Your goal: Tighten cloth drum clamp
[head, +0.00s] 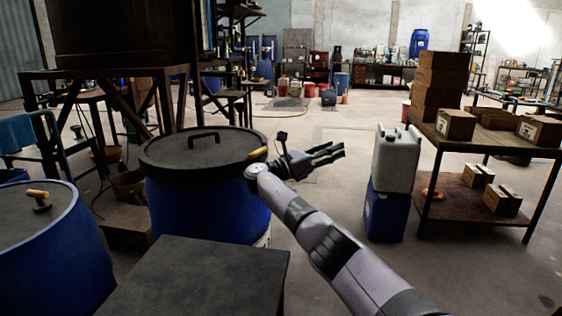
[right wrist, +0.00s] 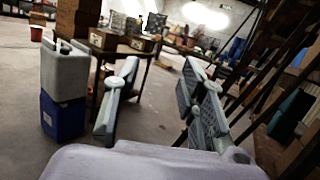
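A blue drum (head: 205,210) with a dark round lid (head: 180,150) stands at centre left in the head view. A short tan wooden handle (head: 258,153) shows at the lid's right edge, partly beside my right wrist. A second blue drum (head: 45,265) at the lower left has a dark top with a tan-handled clamp-like piece (head: 38,195). I cannot tell which piece is the cloth clamp. My right gripper (head: 328,153) is right of the middle drum, pointing away from it. In the right wrist view its fingers (right wrist: 158,95) are apart with nothing between them. My left gripper is out of view.
A dark flat-topped box (head: 200,275) stands in front of the middle drum. A white jerrycan (head: 397,158) sits on a blue container (head: 384,212) to the right. Beyond is a wooden table (head: 490,138) with boxes. Open floor lies behind the gripper.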

